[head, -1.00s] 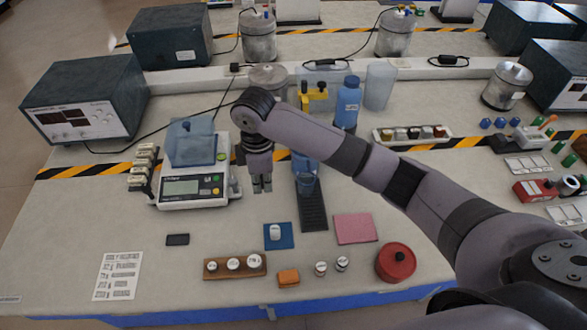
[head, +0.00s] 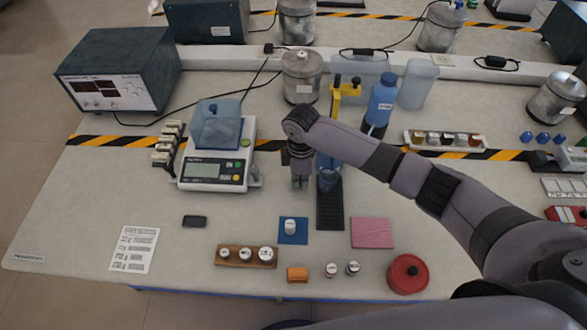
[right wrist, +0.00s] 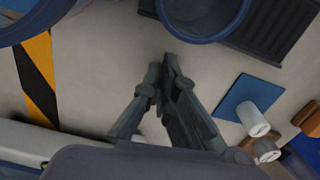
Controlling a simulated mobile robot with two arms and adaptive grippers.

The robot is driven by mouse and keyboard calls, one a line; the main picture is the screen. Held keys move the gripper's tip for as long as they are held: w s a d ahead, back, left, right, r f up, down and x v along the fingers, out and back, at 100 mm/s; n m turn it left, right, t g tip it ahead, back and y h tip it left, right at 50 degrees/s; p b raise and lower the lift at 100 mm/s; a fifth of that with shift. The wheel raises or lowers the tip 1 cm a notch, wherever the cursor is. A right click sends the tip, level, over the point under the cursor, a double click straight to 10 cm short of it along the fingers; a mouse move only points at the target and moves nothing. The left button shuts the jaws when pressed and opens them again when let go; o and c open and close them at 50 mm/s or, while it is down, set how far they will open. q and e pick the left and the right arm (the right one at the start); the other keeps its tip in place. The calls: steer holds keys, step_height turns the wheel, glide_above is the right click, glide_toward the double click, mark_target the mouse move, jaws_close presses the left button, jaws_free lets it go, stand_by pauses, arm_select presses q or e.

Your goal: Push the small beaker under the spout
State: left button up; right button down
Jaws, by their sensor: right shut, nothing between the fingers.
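The small beaker (head: 328,178), a clear blue cup, stands upright on a black ribbed mat (head: 330,213), partly behind my right arm. Its round rim also shows at the top of the right wrist view (right wrist: 203,38). A yellow fixture with black knobs (head: 346,88), perhaps the one with the spout, stands farther back; its lower part is hidden by my arm, and I cannot make out the outlet. My right gripper (head: 299,185) points down, shut and empty, just left of the beaker with a small gap. Its fingertips (right wrist: 165,62) show below the rim in the wrist view. My left gripper is not in view.
A scale (head: 215,170) stands to the left of my gripper. A blue bottle (head: 381,105) and a metal can (head: 302,78) stand behind. A blue pad (head: 293,238) with a white weight and a pink pad (head: 372,232) lie in front.

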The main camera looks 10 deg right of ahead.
mark_target(314, 187)
steer(key=shift+s+d+r, duration=0.1)
steer(key=shift+s+d, duration=0.05)
steer(key=shift+d, duration=0.3)
steer(key=shift+s+d+r, duration=0.1)
steer(key=shift+s+d, duration=0.05)
steer(key=shift+d, duration=0.3)
steer(key=shift+d+p, duration=0.2)
steer(key=shift+p, duration=0.1)
steer(key=shift+f, duration=0.1)
steer(key=shift+s+d+r+p, duration=0.1)
steer(key=shift+d+r+p, duration=0.1)
steer(key=shift+d+p, duration=0.65)
steer(key=shift+s+d+f, duration=0.1)
steer(key=shift+d+f, duration=0.05)
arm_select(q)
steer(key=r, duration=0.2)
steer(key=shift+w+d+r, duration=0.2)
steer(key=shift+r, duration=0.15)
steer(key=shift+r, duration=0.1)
